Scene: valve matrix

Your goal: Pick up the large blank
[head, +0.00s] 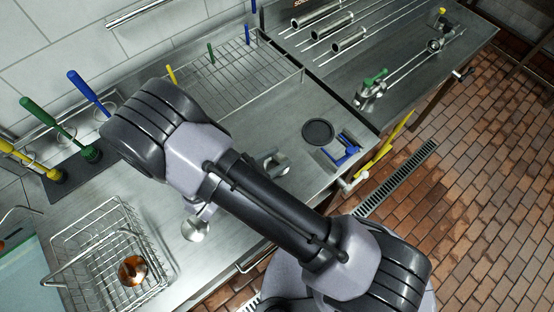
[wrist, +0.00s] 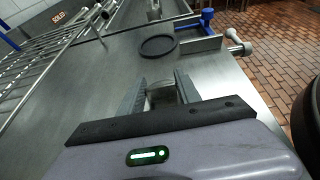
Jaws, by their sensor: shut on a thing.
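My gripper (wrist: 160,94) is shut on a grey metal piece (wrist: 161,90), apparently the large blank, between its two fingers low over the steel counter. Only the piece's upper part shows in the wrist view; its full shape is hidden by the fingers and the gripper's dark front. In the head view the fingertips and the piece (head: 273,163) show just past my arm, which hides the rest of the gripper. I cannot tell whether the piece touches the counter.
A black ring or disc (head: 317,132) lies ahead on the counter (head: 240,125), beside a blue-handled part (head: 345,150). A wire rack (head: 225,75) stands behind. A wire basket (head: 75,250) stands front left, near upright green, blue and yellow handles. A round metal part (head: 195,229) shows below my arm.

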